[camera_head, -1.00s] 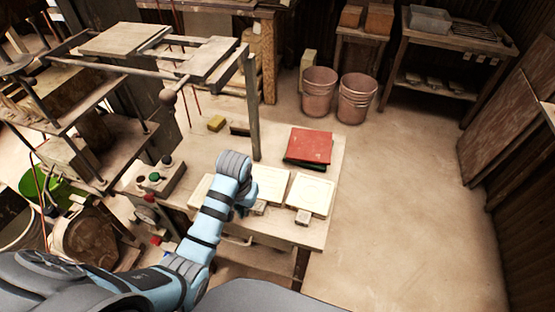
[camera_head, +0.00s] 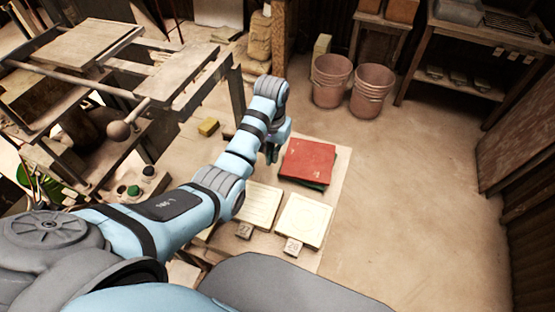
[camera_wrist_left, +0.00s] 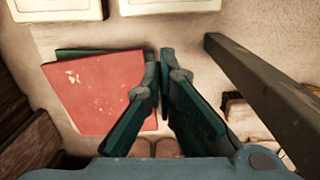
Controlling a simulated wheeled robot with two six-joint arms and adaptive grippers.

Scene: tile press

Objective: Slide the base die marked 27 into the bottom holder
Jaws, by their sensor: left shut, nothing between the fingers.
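The die marked 27 is a flat cream slab (camera_head: 258,206) on the table, with its number tag (camera_head: 244,230) at its front edge. My forearm covers part of its left side. In the left wrist view a cream slab edge (camera_wrist_left: 168,5) at the top seems to be the same die. My left gripper (camera_head: 272,153) is shut and empty, behind the die and just left of the red book. Its teal fingertips (camera_wrist_left: 160,62) are close together in the left wrist view, apart from the die. I cannot make out the bottom holder. My right gripper is not in view.
Another cream die (camera_head: 303,219) lies to the right. A red book (camera_head: 308,161) lies on a green one behind. A metal post (camera_wrist_left: 265,85) stands beside my gripper. The press frame (camera_head: 130,75) fills the left. A yellow block (camera_head: 208,127) lies behind my arm.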

